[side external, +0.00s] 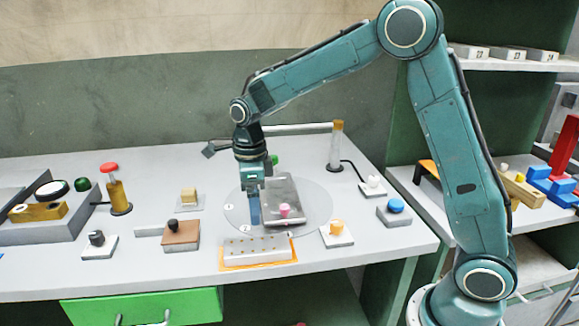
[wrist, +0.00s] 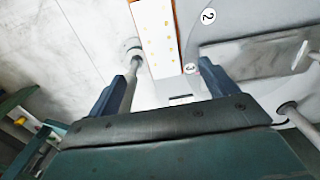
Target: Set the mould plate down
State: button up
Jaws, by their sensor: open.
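A grey plate with a pink knob (side external: 283,190) lies on a round grey disc (side external: 316,208) on the bench; I take it to be the mould plate. In the wrist view the plate (wrist: 250,58) is at the right, beyond the right finger. My gripper (side external: 254,220) points down over the disc, left of the pink knob. In the wrist view its fingers (wrist: 166,72) are apart, with nothing held between them. Whether a finger touches the plate or disc cannot be told.
A pale block with holes (side external: 257,247) sits on an orange base in front of the disc. A brown block with a black knob (side external: 180,236) is to its left. A white block with a yellow knob (side external: 336,233) is to its right. A clear cylinder (side external: 336,150) stands behind.

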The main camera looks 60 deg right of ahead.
jog(key=shift+r, duration=0.1)
dwell(0.5)
jog(key=s+d+r+n+t, duration=0.1)
jog(key=s+r+n, duration=0.4)
jog(key=s+n, duration=0.8)
jog(key=s+d+r+n+t, duration=0.1)
jog(key=s+r+n+t, duration=0.3)
jog(key=s+n, duration=0.9)
jog(key=shift+s+d+r+n+t, duration=0.3)
jog(key=shift+s+d+r+n, duration=0.15)
jog(key=shift+r, duration=0.7)
jog(key=shift+w, duration=0.1)
